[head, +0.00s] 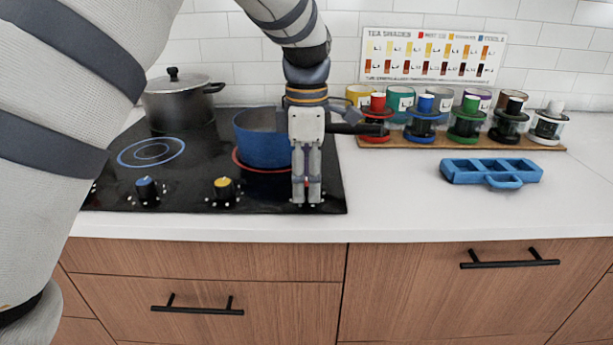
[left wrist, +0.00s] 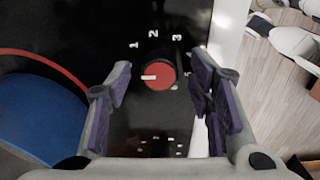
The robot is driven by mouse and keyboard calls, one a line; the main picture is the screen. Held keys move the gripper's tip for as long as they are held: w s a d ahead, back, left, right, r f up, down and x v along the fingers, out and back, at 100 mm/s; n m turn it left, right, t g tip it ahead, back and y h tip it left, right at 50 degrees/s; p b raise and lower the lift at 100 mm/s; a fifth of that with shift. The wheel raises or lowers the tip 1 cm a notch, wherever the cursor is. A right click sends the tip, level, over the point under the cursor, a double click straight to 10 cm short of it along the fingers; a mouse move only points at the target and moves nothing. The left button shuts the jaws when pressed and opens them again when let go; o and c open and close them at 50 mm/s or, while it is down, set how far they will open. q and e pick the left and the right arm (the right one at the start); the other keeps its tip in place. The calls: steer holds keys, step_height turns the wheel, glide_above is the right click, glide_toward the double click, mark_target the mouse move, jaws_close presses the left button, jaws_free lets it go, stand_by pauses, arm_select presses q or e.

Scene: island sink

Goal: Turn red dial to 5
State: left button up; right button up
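The red dial (left wrist: 162,76) sits on the black cooktop in the left wrist view. Its white mark points to the left of that picture, below the printed 1. My left gripper (head: 306,200) points down over the cooktop's front right corner. In the left wrist view its two fingers (left wrist: 161,70) are open, one on each side of the dial, with visible gaps. My right gripper is not in view.
A blue pot (head: 262,142) stands on the red-ringed burner, close behind my left gripper. Blue (head: 147,189) and yellow (head: 223,188) dials lie to the left. A jar rack (head: 460,143) and blue tray (head: 491,171) are on the right.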

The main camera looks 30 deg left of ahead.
arm_select(q)
jaws_close()
